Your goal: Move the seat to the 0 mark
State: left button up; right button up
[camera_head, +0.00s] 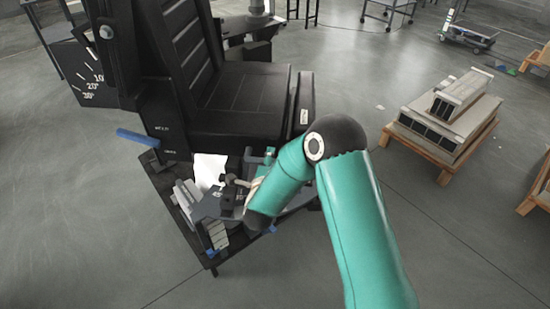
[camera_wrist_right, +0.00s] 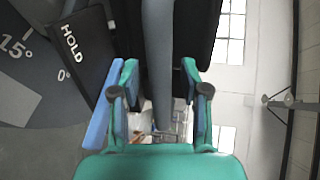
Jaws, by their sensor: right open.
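The black seat (camera_head: 245,100), with its ribbed backrest (camera_head: 185,45), stands at the upper left of the head view. A dial plate (camera_head: 85,75) with degree marks shows left of it. The wrist view shows a dark dial (camera_wrist_right: 30,45) with 15° and 0° marks, beside a dark plate (camera_wrist_right: 85,50) reading HOLD. A blue handle (camera_head: 137,138) sticks out left of the seat base. My right gripper (camera_head: 238,187) is below the seat's front. In the wrist view the right gripper (camera_wrist_right: 160,75) is open, with a grey bar (camera_wrist_right: 158,60) between its fingers; contact is unclear. My left gripper is not seen.
A dark low platform (camera_head: 165,200) lies under the seat, with white and grey parts on it. A wooden pallet (camera_head: 440,140) with grey blocks stands at the right. Open grey floor lies between and in front. A wheeled cart (camera_head: 468,35) is at the back right.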

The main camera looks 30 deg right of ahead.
grip_shut()
